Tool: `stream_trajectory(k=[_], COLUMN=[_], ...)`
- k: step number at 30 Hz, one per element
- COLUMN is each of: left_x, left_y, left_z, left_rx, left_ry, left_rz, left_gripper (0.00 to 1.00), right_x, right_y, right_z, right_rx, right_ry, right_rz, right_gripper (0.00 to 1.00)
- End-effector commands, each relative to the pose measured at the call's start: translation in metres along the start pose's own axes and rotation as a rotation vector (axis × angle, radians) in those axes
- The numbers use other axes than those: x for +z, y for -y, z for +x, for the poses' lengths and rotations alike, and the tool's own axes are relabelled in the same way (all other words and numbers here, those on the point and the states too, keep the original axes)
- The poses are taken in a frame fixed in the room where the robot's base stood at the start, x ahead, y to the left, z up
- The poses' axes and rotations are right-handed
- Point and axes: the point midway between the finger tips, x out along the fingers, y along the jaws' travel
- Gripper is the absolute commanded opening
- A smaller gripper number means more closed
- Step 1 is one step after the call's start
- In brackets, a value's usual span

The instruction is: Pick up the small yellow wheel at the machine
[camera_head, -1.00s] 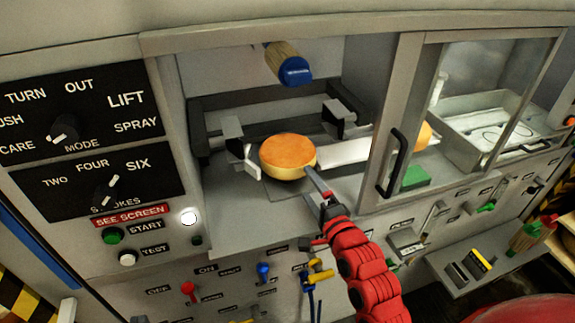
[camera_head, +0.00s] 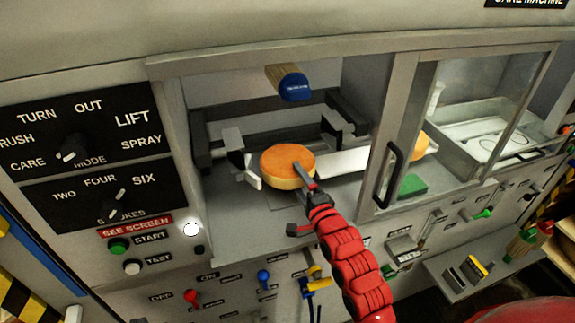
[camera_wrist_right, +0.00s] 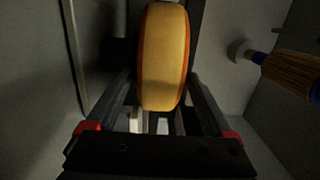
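The wheel (camera_head: 283,163) has an orange top and a yellow side. It sits in the open bay of the machine, between two dark clamp-like blocks. It fills the middle of the right wrist view (camera_wrist_right: 163,60), edge-on. My right gripper (camera_head: 299,178) reaches in from the front. One finger lies over the wheel's top; the other is hidden below it. In the wrist view the fingers stand on either side of the wheel, seemingly with narrow gaps, so the gripper looks open around it. My left gripper is not in view.
A blue-ended brush (camera_head: 290,82) hangs above the wheel. A pale bar (camera_head: 343,163) runs right from it towards another orange wheel (camera_head: 419,145), partly hidden by the door frame (camera_head: 385,150). Knobs and levers line the front panel. A green block (camera_head: 412,186) lies behind the glass.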

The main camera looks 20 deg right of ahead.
Motion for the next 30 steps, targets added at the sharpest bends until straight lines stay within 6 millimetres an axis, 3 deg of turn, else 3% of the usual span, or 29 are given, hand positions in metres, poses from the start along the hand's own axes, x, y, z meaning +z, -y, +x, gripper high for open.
stream_trajectory(k=[1,12,14,30], left_x=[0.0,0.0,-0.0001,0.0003], left_y=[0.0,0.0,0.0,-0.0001], left_z=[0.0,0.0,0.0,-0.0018], left_rx=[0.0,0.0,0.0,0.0], left_ry=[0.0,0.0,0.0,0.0], left_rz=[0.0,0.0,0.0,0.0], left_gripper=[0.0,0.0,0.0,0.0], right_x=[-0.0001,-0.0001,-0.0001,-0.0001], right_y=[-0.0001,-0.0003,-0.0003,0.0054], right_z=[-0.0001,-0.0003,-0.0003,0.0], right_rx=[0.0,0.001,0.001,-0.002], right_ry=[0.0,0.0,0.0,0.0], right_rz=[0.0,0.0,0.0,0.0], right_gripper=[0.75,0.08,0.0,0.0])
